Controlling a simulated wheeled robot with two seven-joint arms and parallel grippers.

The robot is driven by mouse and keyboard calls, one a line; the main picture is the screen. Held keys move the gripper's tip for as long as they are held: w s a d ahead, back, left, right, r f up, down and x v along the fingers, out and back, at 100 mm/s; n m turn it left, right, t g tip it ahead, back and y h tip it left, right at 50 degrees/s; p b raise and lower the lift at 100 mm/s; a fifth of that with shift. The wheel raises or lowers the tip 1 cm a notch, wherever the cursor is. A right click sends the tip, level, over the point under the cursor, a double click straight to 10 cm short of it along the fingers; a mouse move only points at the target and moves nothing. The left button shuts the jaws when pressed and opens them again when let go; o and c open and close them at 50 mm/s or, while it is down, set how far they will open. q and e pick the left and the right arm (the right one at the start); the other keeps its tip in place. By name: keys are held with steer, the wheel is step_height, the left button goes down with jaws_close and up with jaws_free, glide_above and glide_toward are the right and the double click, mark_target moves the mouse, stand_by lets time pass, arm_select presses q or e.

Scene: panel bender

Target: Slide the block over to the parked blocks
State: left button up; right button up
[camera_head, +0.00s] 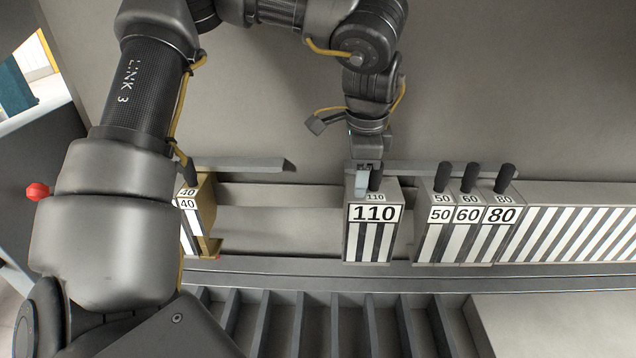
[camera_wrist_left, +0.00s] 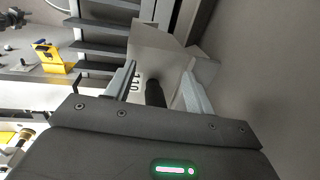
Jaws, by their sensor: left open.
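The block marked 110 (camera_head: 374,232) stands upright on the rail, with black and white stripes on its front and a black handle on top. My left gripper (camera_head: 366,180) is at its top. In the left wrist view the open jaws (camera_wrist_left: 160,85) stand on either side of the black handle (camera_wrist_left: 154,93), with the block (camera_wrist_left: 158,50) below. I cannot tell whether a finger touches the handle. The parked blocks 50 (camera_head: 438,232), 60 (camera_head: 466,232) and 80 (camera_head: 498,232) stand together to the right, apart from the 110 block. My right gripper is not in view.
A yellow block marked 40 (camera_head: 196,220) stands on the left, partly behind my arm. A striped beam (camera_head: 575,232) adjoins the 80 block. The rail (camera_head: 280,222) between 40 and 110 is clear. A slotted rack (camera_head: 335,320) lies in front. A red knob (camera_head: 37,192) is at the far left.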

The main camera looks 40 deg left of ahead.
arm_select(q)
steer(key=s+a+b, duration=0.2)
steer(key=s+a, duration=0.3)
steer(key=a, duration=0.1)
steer(key=shift+s+a+f, duration=0.15)
steer(key=shift+s+a, duration=0.2)
steer(key=shift+a, duration=0.05)
steer(key=shift+s+f, duration=0.1)
stand_by(0.3)
